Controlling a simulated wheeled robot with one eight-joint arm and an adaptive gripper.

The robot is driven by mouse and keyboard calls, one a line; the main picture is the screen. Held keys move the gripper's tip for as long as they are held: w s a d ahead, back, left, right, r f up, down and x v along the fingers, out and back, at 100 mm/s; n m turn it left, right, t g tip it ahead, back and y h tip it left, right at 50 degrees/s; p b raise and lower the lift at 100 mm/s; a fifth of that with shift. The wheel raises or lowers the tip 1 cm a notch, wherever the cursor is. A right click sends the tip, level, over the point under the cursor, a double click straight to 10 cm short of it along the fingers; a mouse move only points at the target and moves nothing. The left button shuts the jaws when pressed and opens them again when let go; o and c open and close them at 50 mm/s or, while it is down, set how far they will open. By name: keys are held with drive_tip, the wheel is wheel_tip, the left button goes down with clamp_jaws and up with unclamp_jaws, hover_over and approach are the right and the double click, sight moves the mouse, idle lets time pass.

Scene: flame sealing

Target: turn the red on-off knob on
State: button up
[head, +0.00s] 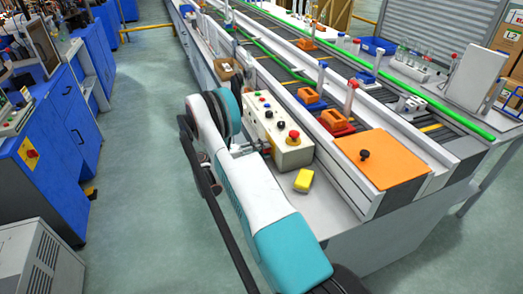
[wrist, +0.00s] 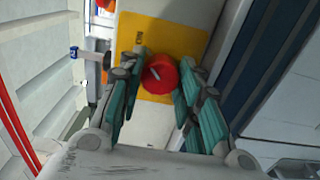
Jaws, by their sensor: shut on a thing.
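The red on-off knob (wrist: 160,74) is round, with a pale pointer bar that lies aslant on its face. It sits on a yellow plate (wrist: 182,40) in the wrist view. My gripper (wrist: 164,80) has its teal-padded fingers on either side of the knob and is shut on it. In the head view my gripper (head: 250,148) reaches the left side of the cream control box (head: 292,155). The knob itself is hidden there.
A red mushroom button (head: 294,134) and several small buttons are on top of the control box. A yellow block (head: 303,180) lies on the grey bench in front of it. An orange plate with a black knob (head: 382,160) is to the right.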

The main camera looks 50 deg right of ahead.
idle(0.4)
drive_tip(key=o, duration=1.1)
